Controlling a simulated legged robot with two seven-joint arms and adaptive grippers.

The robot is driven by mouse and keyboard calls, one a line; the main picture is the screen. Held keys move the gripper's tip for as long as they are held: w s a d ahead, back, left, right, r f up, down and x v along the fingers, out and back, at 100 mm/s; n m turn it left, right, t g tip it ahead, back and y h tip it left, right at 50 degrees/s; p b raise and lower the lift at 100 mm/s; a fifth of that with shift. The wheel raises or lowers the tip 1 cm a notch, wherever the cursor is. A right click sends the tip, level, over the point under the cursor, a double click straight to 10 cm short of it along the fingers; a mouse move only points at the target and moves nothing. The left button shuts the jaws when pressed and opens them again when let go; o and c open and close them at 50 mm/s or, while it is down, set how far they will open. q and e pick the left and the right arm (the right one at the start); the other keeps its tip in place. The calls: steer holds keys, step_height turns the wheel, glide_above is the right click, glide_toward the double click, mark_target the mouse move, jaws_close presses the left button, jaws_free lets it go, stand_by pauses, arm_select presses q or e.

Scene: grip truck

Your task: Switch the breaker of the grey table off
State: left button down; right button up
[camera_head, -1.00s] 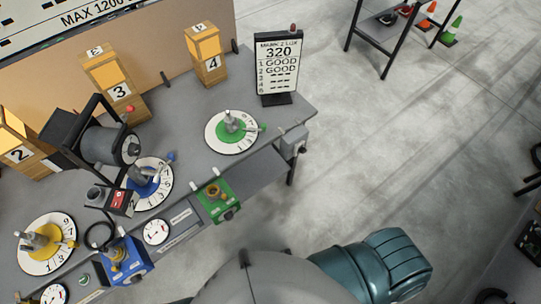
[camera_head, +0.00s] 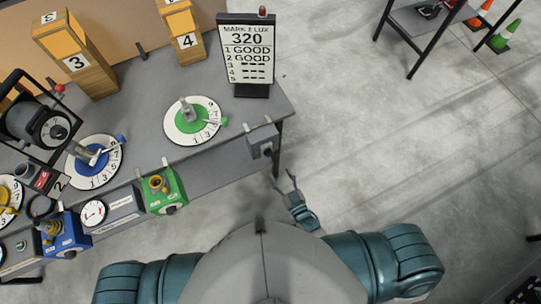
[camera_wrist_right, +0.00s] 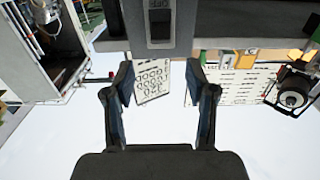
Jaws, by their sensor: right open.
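The breaker is a small grey box (camera_head: 262,141) on the right front corner of the grey table (camera_head: 262,104) in the head view. In the right wrist view, the grey box (camera_wrist_right: 188,30) fills the top centre, with a dark recessed switch (camera_wrist_right: 160,24) and lettering that appears upside down. My right gripper (camera_head: 284,184) is open and empty below and right of the box, apart from it. In the right wrist view its two fingers (camera_wrist_right: 161,82) stand spread, below the switch in the picture. My left gripper is out of view.
A sign reading 320 (camera_head: 248,55) stands at the table's back right. A green dial (camera_head: 189,121), a blue dial (camera_head: 94,159) and a green box (camera_head: 163,190) are left of the breaker. Open floor (camera_head: 390,150) lies to the right; a shelf (camera_head: 423,25) stands beyond.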

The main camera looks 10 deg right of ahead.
mark_target(269, 156)
steer(key=x, duration=0.9)
steer(key=shift+w+a, duration=0.15)
steer(key=shift+a, duration=0.3)
steer(key=shift+d, duration=0.15)
